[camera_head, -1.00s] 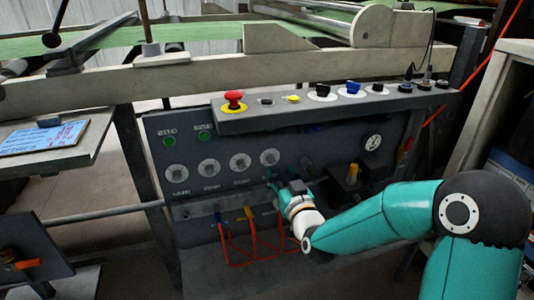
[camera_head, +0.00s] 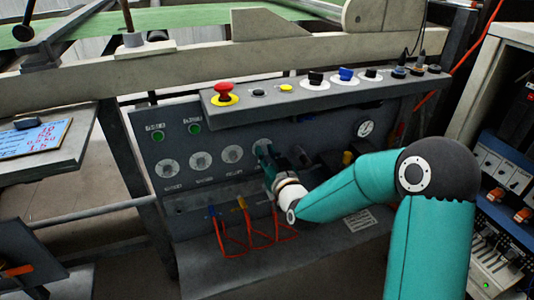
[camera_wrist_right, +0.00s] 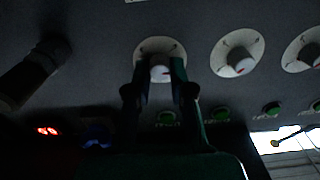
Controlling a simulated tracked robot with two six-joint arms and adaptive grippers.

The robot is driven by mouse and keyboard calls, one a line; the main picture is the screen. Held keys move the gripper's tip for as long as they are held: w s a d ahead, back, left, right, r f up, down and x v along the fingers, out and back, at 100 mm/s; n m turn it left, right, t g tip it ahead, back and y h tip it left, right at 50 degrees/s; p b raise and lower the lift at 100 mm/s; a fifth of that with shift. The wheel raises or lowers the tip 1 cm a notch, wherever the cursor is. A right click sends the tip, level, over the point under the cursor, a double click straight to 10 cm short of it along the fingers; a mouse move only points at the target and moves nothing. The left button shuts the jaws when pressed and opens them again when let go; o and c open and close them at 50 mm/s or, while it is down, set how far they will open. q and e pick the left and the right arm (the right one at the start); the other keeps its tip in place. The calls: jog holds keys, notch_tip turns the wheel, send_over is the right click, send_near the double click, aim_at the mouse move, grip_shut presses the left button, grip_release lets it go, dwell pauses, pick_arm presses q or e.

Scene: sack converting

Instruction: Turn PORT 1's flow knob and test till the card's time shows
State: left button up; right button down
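The grey panel (camera_head: 185,143) carries a row of round white dials with knobs; its small labels are unreadable. My right gripper (camera_head: 265,153) is at the rightmost knob (camera_head: 262,143) and partly covers it. In the right wrist view, which looks upside down, my two fingers (camera_wrist_right: 160,70) lie on either side of that white knob (camera_wrist_right: 160,62), seemingly closed against it. A pale blue card (camera_head: 36,145) with red and blue handwriting lies on the ledge at the left. My left gripper is not in view.
A shelf above holds a red emergency button (camera_head: 225,92) and several switches. A pressure gauge (camera_head: 366,128) sits to the right of my gripper. A cabinet (camera_head: 500,170) stands close at the right.

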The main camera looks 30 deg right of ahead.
jog(key=shift+f+m+b, duration=0.2)
jog(key=shift+m+b, duration=0.2)
jog(key=shift+b, duration=0.2)
jog(key=shift+r+m+b, duration=0.1)
jog(key=shift+m+b, duration=0.2)
jog(key=shift+m, duration=0.1)
jog(key=c, duration=1)
grip_release()
jog(key=shift+s+r, duration=0.1)
jog(key=shift+c, duration=0.2)
jog(key=v, duration=0.7)
jog(key=shift+s, duration=0.25)
